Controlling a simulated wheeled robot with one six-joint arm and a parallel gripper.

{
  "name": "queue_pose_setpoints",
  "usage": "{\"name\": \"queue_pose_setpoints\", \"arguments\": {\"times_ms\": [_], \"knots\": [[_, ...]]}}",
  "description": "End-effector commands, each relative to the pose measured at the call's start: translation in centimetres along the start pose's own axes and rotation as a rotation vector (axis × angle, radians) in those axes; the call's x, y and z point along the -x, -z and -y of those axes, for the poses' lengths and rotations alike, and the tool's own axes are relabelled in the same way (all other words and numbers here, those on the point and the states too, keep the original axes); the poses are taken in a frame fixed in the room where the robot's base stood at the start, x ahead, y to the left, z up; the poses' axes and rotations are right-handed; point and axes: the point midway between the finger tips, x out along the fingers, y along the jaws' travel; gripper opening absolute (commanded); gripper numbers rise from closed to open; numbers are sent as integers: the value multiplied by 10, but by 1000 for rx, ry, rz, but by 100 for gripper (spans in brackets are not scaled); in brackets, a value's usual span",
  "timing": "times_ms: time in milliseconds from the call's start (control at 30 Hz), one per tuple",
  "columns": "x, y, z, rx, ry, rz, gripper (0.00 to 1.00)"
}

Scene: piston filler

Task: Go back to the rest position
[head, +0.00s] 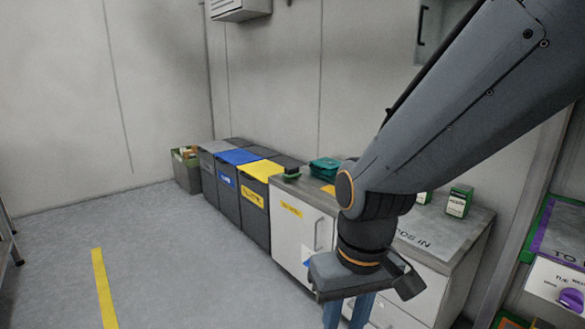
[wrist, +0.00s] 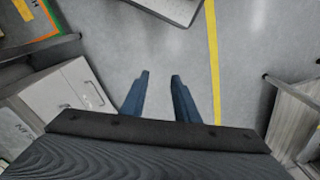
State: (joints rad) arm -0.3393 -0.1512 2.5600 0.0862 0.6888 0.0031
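My gripper (wrist: 158,78) shows in the wrist view with its two blue fingers apart and only bare floor between them. It is open and empty. In the head view my gripper (head: 346,314) hangs from my arm at the lower right, pointing down, in front of the white cabinet (head: 293,236). Its fingertips are cut off by the bottom edge there. My arm covers part of the counter and the wall behind it.
Bins with grey, blue (head: 239,157) and yellow (head: 262,170) lids line the wall. A teal item (head: 325,168) and a green-and-white box (head: 459,201) stand on the counter. A purple-edged unit (head: 548,285) is at right. The floor at left, with a yellow line (head: 104,290), is clear.

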Motion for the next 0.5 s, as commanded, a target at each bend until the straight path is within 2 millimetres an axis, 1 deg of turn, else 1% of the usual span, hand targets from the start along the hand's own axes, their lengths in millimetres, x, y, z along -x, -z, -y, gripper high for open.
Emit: {"name": "queue_pose_setpoints", "arguments": {"times_ms": [33, 267, 500], "knots": [[18, -4, -6, -21, -4, 3, 28], [61, -13, -33, -104, -25, 11, 28], [106, -28, -62, -189, -42, 21, 28]]}}
